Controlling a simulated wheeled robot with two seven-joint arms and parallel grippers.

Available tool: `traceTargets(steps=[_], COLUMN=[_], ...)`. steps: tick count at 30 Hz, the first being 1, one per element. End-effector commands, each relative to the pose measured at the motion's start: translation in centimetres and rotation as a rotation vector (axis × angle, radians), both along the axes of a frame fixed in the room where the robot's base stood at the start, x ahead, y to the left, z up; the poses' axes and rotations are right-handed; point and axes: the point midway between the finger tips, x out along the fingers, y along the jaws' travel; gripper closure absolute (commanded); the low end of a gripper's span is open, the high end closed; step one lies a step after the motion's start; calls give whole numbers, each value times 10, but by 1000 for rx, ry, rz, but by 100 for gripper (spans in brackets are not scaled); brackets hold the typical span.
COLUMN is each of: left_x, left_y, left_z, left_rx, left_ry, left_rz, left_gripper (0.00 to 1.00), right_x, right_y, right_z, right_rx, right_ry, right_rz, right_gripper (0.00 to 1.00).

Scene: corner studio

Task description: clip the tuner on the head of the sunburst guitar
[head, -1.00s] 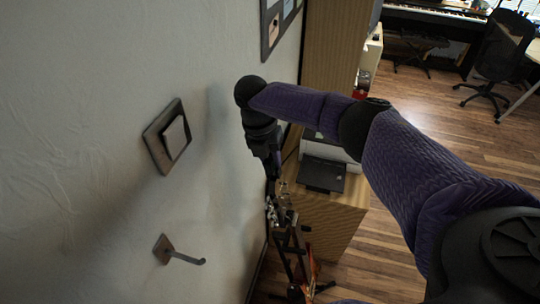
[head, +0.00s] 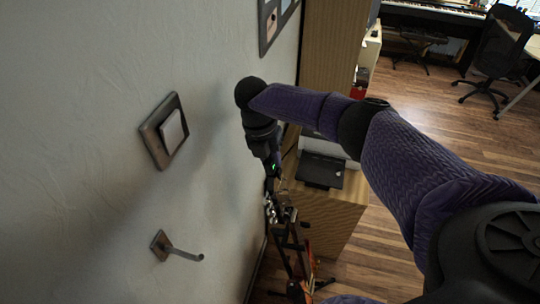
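My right arm reaches in from the right, and its gripper (head: 273,180) points down close to the wall. The fingers are small and dark, and I cannot tell whether they are open or shut. A small green lit spot shows at the gripper; it may be the tuner's display, but its outline is not clear. Just below the fingers is a guitar head with shiny pegs (head: 281,211), on or in front of a dark stand. I cannot tell whether gripper and head touch. Part of an orange-red guitar body (head: 311,268) shows lower down. My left gripper is not in view.
The wall with a switch (head: 172,131) and a metal hook (head: 178,248) is close on the left. A wooden cabinet (head: 330,222) with a black device (head: 320,171) on it stands right of the guitar. An office chair (head: 502,50) stands far right on open floor.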

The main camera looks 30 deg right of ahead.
Motion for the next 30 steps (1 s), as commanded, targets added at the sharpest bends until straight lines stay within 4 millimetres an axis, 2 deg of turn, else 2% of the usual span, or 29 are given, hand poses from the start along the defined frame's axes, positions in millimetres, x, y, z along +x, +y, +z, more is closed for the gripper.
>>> traceTargets(steps=[1, 6, 14, 17, 24, 27, 30], left_x=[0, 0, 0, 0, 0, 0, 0], left_y=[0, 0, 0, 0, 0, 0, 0], left_z=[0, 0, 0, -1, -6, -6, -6], left_rx=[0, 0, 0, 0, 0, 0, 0], left_ry=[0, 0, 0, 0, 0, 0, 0], left_rz=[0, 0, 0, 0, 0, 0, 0], left_gripper=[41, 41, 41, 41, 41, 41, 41], right_x=[0, 0, 1, 5, 14, 16, 16], right_y=[0, 0, 1, 3, 11, 13, 14], right_z=[0, 0, 4, 22, 79, 92, 97], right_rx=[0, 0, 1, 1, 1, 0, 1], right_ry=[0, 0, -2, -4, -4, -2, -1], right_rz=[0, 0, 0, 0, -1, -1, 0], right_gripper=[63, 31, 31, 31, 31, 31, 31])
